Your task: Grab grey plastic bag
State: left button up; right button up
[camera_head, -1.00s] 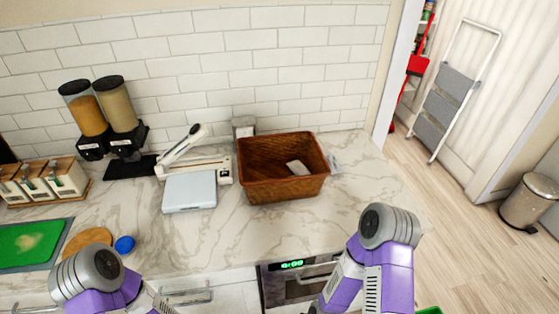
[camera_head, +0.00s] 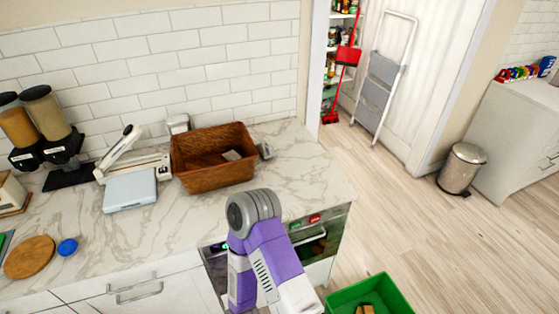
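I cannot make out a grey plastic bag for certain. A small pale grey item (camera_head: 232,155) lies in the brown wicker basket (camera_head: 212,178) on the counter, but I cannot tell what it is. Another small grey thing (camera_head: 265,150) sits just right of the basket. Part of my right arm shows at the bottom middle, in front of the counter, but its gripper does not show. My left arm and gripper are out of the picture.
The marble counter (camera_head: 200,222) holds a pale blue-grey flat box (camera_head: 130,190) and dispensers (camera_head: 47,115). A green crate (camera_head: 372,296) stands on the floor at the bottom right. A stepladder (camera_head: 384,80), red dustpan (camera_head: 348,55) and metal bin (camera_head: 462,168) stand beyond. Open wooden floor lies between.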

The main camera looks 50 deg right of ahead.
aim_at(266, 150)
jog(key=k, duration=0.35)
jog(key=z, duration=0.85)
